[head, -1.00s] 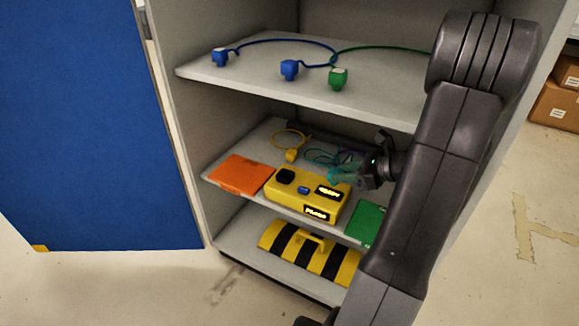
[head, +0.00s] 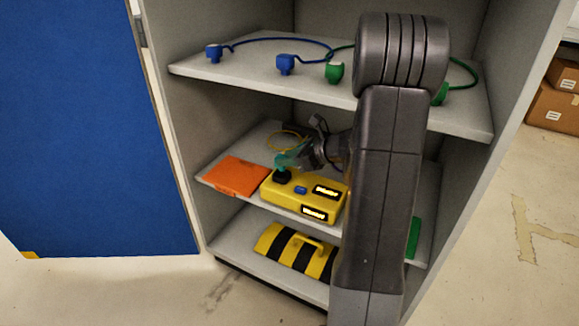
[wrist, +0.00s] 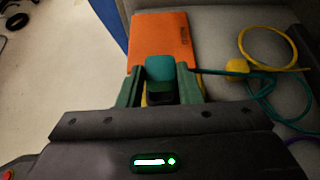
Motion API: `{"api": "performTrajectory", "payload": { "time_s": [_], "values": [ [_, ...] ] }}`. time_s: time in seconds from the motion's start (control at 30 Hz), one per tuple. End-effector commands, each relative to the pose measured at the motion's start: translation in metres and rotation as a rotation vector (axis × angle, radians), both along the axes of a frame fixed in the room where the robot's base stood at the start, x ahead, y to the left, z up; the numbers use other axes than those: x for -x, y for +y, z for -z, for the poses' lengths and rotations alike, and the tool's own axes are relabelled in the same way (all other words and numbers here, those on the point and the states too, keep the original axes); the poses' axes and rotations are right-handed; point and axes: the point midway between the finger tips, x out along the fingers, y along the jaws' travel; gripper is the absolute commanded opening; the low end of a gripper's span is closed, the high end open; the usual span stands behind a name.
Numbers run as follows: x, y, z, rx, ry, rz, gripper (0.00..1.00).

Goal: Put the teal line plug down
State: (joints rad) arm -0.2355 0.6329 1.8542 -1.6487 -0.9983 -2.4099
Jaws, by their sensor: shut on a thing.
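My gripper (wrist: 160,86) is shut on the teal line plug (wrist: 160,68), which sits between its two green fingers. In the head view the gripper (head: 288,162) is over the left end of the yellow phone box (head: 318,194), at its black socket (head: 281,176). In the wrist view a dark part shows just below the plug; I cannot tell whether the plug touches the socket. The teal cable (wrist: 222,72) runs from the plug to the right. My arm hides the box's right end in the head view.
An orange panel (head: 236,171) lies left of the box on the middle shelf. A yellow plug (wrist: 237,67) with its looped cable lies behind. The upper shelf (head: 240,82) holds blue and green plugs. A black-and-yellow striped object (head: 290,246) is on the lower shelf.

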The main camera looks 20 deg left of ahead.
Motion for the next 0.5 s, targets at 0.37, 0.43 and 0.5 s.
{"api": "performTrajectory", "payload": {
  "time_s": [0.37,0.43,0.5],
  "values": [
    [0.0,0.0,0.021,0.0,0.0,-0.001,0.09],
    [0.0,0.0,0.023,0.0,0.0,-0.001,0.09],
    [0.0,0.0,0.025,0.0,0.0,-0.001,0.09]
  ]
}}
